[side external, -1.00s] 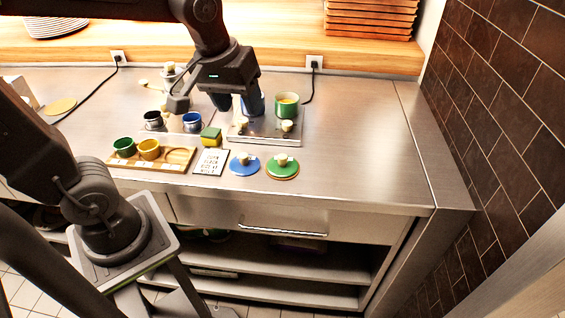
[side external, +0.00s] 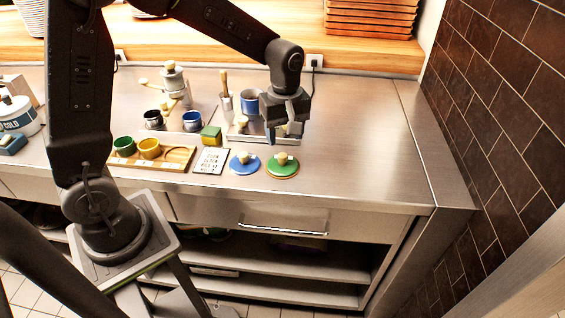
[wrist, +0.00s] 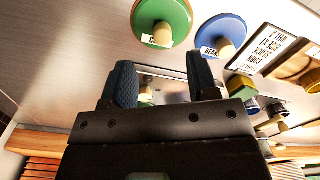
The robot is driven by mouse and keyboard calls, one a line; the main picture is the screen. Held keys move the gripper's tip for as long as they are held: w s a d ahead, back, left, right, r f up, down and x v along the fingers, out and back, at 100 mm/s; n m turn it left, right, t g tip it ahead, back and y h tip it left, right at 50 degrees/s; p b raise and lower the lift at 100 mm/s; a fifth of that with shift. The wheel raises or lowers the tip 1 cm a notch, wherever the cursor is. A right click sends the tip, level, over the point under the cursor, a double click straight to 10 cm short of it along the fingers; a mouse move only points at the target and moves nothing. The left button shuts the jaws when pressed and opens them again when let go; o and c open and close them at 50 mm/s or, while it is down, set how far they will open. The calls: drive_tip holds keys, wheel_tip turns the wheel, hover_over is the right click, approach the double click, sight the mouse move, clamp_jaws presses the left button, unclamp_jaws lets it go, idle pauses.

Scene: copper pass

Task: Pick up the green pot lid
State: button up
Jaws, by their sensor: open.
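The green pot lid (side external: 282,165) lies on the steel counter near its front edge, with a pale knob on top. In the wrist view the green lid (wrist: 162,20) shows at the top, with a small label on its rim. My gripper (side external: 285,137) is over the counter just behind the green lid. In the wrist view the two fingers of my gripper (wrist: 160,82) are spread apart with nothing held between them. The green pot seen earlier is mostly hidden behind my gripper.
A blue lid (side external: 245,164) lies just left of the green one; it also shows in the wrist view (wrist: 222,36). A lettered card (side external: 211,161), a green-yellow sponge (side external: 211,136) and a wooden tray (side external: 177,160) with small cups stand further left. The counter right of the lids is clear.

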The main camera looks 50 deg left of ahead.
sight(283, 155)
drive_tip(key=f, duration=0.6)
drive_tip(key=shift+s+f, duration=0.2)
drive_tip(key=shift+s, duration=0.05)
clamp_jaws()
idle(0.3)
